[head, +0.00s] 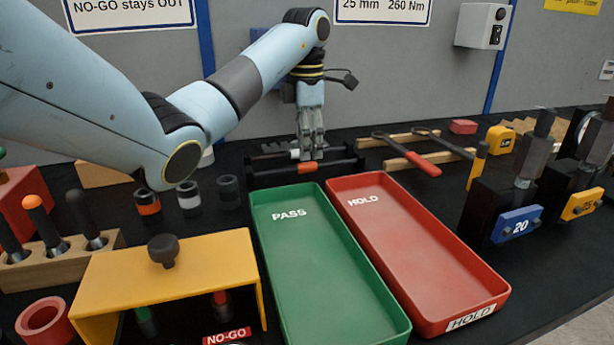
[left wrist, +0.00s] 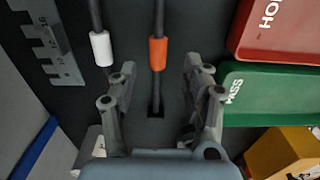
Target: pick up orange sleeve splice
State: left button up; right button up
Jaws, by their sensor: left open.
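An orange sleeve splice (head: 307,168) sits on a dark bar in a low black rack at the back of the bench. In the left wrist view the orange sleeve (left wrist: 158,53) lies between and just beyond the fingertips. A white sleeve (left wrist: 101,48) is on the parallel bar to its left; it also shows in the head view (head: 296,154). My left gripper (head: 311,155) points down over the rack. In the left wrist view its fingers (left wrist: 160,70) are open, with nothing held. Whether they touch the orange sleeve is unclear. My right gripper is out of view.
A green PASS tray (head: 310,250) and a red HOLD tray (head: 430,250) stand in front of the rack. Black cylinders with orange (head: 147,203) and white (head: 189,197) bands stand left. A yellow NO-GO stand (head: 160,275) is front left. Red-handled pliers (head: 422,163) lie right.

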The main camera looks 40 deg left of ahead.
aim_at(307, 168)
pick_arm(q)
notch_tip(307, 168, down, 4)
jog(key=shift+w+f+b, duration=0.1)
jog(key=shift+w+b, duration=0.05)
jog(key=shift+b, duration=0.65)
jog(key=shift+f, duration=0.25)
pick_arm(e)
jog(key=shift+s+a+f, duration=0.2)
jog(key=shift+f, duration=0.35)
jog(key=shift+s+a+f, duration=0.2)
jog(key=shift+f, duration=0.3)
pick_arm(q)
grip_shut()
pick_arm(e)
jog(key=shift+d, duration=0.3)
pick_arm(q)
jog(key=shift+a, duration=0.1)
